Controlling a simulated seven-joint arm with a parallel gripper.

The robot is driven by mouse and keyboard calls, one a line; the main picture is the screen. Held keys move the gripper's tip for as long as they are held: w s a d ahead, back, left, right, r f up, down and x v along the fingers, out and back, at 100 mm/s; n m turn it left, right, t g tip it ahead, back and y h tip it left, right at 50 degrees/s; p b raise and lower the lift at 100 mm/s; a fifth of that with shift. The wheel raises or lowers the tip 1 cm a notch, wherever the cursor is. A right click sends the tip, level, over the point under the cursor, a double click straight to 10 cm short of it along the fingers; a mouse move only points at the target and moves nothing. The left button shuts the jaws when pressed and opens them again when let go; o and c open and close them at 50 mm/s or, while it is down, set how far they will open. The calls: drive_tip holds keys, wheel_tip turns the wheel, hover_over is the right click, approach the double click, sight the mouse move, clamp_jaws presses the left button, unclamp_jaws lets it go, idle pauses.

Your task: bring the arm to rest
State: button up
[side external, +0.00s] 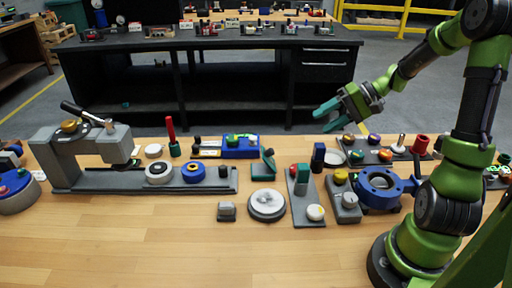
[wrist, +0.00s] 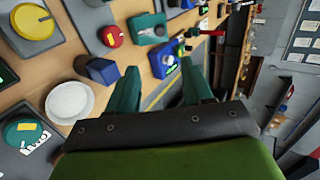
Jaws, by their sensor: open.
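My gripper (side external: 328,115) shows in the side external view at the right of centre, raised above the far edge of the wooden bench (side external: 150,245). Its two teal fingers point left and are spread apart with nothing between them. In the wrist view my gripper (wrist: 160,85) also shows its two teal fingers apart and empty. The blue ring-shaped valve body (side external: 378,188) sits on the bench below and to the right of my gripper, not touching it.
A grey press (side external: 75,155) stands at the left. A white round dial (side external: 267,204), a red upright handle (side external: 171,130) and a red cup (side external: 420,145) stand on the bench. A black table (side external: 210,45) stands behind. The bench's front is clear.

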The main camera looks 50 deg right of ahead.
drive_tip(key=shift+f, duration=0.1)
drive_tip(key=s+a+r+n+h, duration=0.2)
drive_tip(key=s+a+r, duration=0.2)
drive_tip(key=a, duration=0.5)
drive_tip(key=s+a+r+n+h, duration=0.3)
drive_tip(key=s+a+r, duration=0.1)
drive_tip(key=a, duration=0.5)
drive_tip(key=shift+s+a+r+h, duration=0.2)
drive_tip(key=shift+s+h, duration=0.1)
drive_tip(key=shift+s, duration=0.4)
